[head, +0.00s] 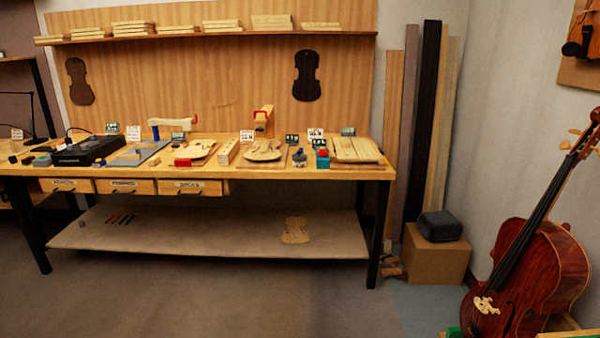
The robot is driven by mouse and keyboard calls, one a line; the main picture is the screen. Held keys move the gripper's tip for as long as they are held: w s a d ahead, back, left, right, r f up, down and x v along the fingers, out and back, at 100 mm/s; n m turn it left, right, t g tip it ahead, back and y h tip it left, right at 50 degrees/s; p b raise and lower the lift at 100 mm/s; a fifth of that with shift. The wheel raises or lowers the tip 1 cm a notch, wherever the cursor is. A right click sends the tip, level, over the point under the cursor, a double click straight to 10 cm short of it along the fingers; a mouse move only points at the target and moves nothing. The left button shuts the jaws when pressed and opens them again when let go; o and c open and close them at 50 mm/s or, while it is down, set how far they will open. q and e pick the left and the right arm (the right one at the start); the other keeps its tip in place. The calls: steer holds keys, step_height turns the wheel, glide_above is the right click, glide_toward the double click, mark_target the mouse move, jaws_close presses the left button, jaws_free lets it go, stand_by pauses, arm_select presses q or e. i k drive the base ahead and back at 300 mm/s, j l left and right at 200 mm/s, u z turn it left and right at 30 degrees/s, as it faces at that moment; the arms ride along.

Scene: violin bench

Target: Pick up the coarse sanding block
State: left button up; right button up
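Several small blocks lie on the wooden workbench (300,172), and I cannot tell which one is the coarse sanding block. A red-topped block with a blue-green body (322,158) stands at the right part of the bench. A red block (182,162) lies near the front edge at the middle. A grey-blue block (42,160) lies at the left end. The labels on the bench are too small to read. Neither of my grippers is in view.
A black case (88,148), wooden plates (355,148) and small cards crowd the benchtop. Drawers (190,188) and a lower shelf (200,232) are below. A cardboard box (435,258) and a cello (530,265) stand at the right. The floor in front is clear.

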mark_target(154, 161)
steer(key=i+l, duration=0.1)
steer(key=i, duration=1.95)
steer(key=i+u, duration=0.35)
steer(key=i, duration=0.15)
steer(key=i+l+u, duration=0.35)
steer(key=i, duration=0.15)
steer(key=i+l+u, duration=0.35)
steer(key=i, duration=0.15)
steer(key=j, duration=0.1)
